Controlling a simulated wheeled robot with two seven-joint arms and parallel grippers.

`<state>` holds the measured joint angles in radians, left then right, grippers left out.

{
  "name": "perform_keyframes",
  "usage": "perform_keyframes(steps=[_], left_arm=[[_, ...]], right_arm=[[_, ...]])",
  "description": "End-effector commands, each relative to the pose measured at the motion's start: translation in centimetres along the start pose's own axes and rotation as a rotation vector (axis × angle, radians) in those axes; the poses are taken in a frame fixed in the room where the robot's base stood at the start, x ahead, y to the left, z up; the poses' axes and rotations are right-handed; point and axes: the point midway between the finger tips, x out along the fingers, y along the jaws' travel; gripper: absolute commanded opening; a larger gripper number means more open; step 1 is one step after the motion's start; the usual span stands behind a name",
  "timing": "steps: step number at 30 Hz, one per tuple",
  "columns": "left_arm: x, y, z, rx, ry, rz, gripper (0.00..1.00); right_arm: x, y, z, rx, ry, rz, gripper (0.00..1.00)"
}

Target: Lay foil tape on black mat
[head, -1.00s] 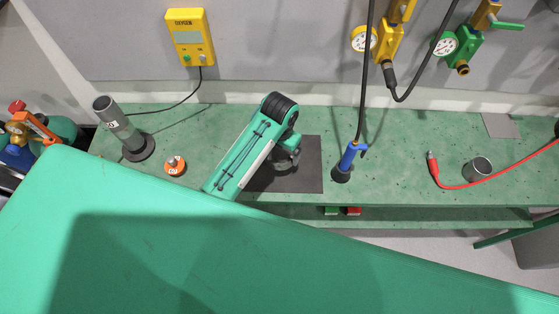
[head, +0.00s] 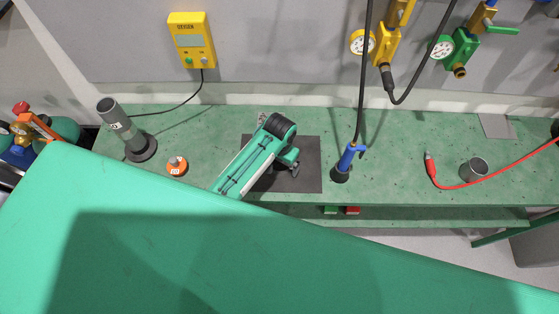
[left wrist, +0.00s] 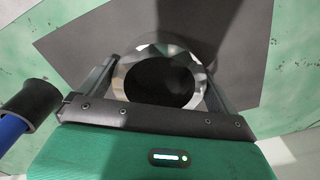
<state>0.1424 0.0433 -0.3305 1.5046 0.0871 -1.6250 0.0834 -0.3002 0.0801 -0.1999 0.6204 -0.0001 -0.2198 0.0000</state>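The foil tape (left wrist: 127,77) is a silver ring with a dark hole, seen in the left wrist view between the two fingers of my left gripper (left wrist: 160,85). The fingers press against its two sides. The black mat (left wrist: 90,48) spreads behind the tape; I cannot tell whether the tape touches it. In the head view, my left gripper (head: 290,163) is over the black mat (head: 308,178), partly covered by my green arm. The tape cannot be made out there. My right gripper is not in view.
A blue torch (head: 347,159) with a black cup base stands just right of the mat. An orange weight (head: 177,166) and a grey cylinder on a dark base (head: 130,133) are to the left. A metal cup (head: 474,169) and red cable (head: 480,183) lie right. Bench between torch and cable is clear.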

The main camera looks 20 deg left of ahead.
Motion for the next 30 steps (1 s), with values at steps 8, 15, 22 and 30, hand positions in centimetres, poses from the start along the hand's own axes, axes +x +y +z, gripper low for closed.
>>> perform_keyframes(steps=[8,15,22,30], left_arm=[[-0.2,0.0,0.0,0.0,0.0,0.0,1.0],[-2.5,0.0,-0.1,0.0,0.004,0.0,1.0],[-7.3,0.0,-0.1,-0.001,0.006,0.0,1.0],[-11.9,0.0,0.0,0.001,0.001,-0.001,1.0]], right_arm=[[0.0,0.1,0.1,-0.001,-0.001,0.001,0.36],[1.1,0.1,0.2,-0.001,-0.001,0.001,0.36],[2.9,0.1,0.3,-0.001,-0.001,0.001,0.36],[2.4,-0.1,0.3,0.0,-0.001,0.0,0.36]])
